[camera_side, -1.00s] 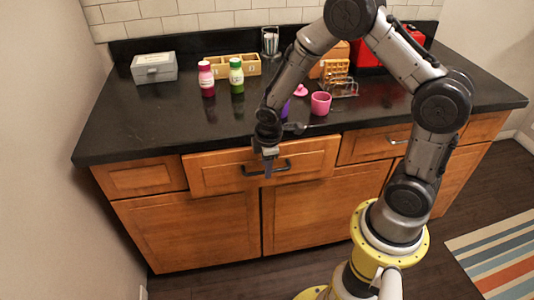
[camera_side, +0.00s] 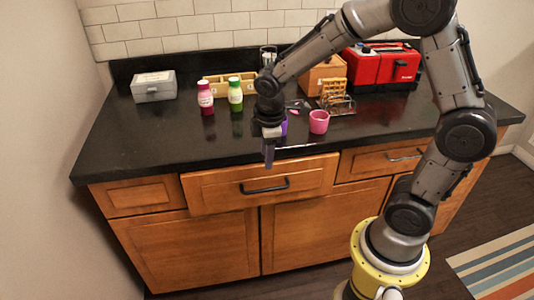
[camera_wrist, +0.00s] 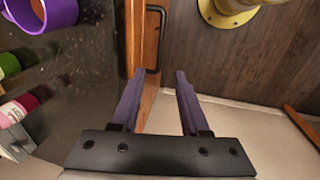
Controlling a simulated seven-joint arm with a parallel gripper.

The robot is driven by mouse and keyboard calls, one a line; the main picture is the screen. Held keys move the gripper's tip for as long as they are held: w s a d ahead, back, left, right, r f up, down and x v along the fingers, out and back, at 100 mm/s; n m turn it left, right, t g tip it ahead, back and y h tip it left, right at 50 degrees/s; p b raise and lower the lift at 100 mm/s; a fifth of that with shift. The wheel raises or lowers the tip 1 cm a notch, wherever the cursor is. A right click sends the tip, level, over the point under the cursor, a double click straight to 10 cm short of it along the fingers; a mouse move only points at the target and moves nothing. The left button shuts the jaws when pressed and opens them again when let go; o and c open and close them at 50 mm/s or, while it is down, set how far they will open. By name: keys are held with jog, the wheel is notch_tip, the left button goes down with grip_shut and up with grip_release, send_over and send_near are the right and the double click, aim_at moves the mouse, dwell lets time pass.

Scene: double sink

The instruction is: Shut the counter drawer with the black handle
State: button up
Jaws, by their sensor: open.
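The counter drawer (camera_side: 225,192) is a wooden front below the black counter. It stands slightly proud of the neighbouring fronts, so it looks a little open. Its black bar handle (camera_side: 265,187) is on the front. In the wrist view, the drawer (camera_wrist: 147,88) is a narrow wooden strip beside the counter edge, with the handle (camera_wrist: 157,42) beyond my fingertips. My gripper (camera_side: 269,165) points down just above the handle in the side view, apparently apart from it. In the wrist view, my gripper (camera_wrist: 160,73) is open and empty, its fingers either side of the drawer front's line.
A purple cup (camera_wrist: 50,12), a pink cup (camera_side: 319,122) and two bottles (camera_side: 220,96) stand on the counter. A grey box (camera_side: 154,87) is at its left and a red toolbox (camera_side: 384,66) at its back right. The floor before the drawer is clear.

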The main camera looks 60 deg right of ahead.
jog(key=shift+c, duration=0.9)
jog(key=shift+a+f, duration=0.15)
jog(key=shift+f, duration=0.25)
jog(key=shift+c, duration=1.3)
jog(key=f+n+g+h, duration=0.1)
jog(key=f, duration=0.1)
jog(key=a+f+n+g+h, duration=0.1)
jog(key=f, duration=0.1)
jog(key=a+f+n+h, duration=0.1)
jog(key=f, duration=0.1)
jog(key=shift+a+n+g, duration=0.2)
jog(key=shift+n+g, duration=0.1)
jog(key=shift+g, duration=0.1)
grip_shut()
jog(key=n+t+h, duration=0.8)
jog(key=n+t, duration=0.6)
send_near(208, 195)
jog(key=x, duration=0.7)
